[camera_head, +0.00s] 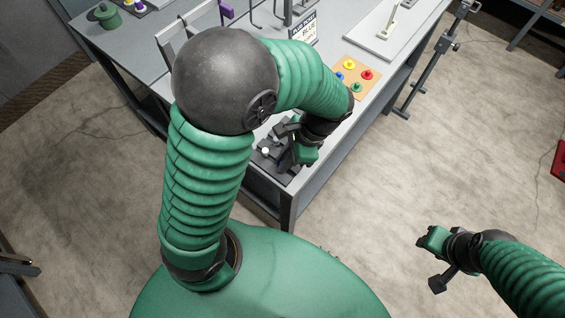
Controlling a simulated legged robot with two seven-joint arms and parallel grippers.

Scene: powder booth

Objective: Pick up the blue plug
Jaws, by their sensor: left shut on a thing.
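The blue plug (339,76) shows as a small blue spot on the left side of a tan board (354,91), partly close behind my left forearm. Yellow (349,64), red (367,75) and green (356,87) plugs are on the same board. My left gripper (287,146) is nearer the table's front edge, apart from the blue plug, over a dark fixture. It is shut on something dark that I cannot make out. My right gripper (430,262) is over the floor at the lower right, its fingers apart and empty.
The dark fixture (268,161) with a white knob sits at the table's front corner. A sign reading "BLUE" (303,30) stands behind my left arm. A pale panel (385,30) lies at the back right. A dark stand (430,65) is beside the table.

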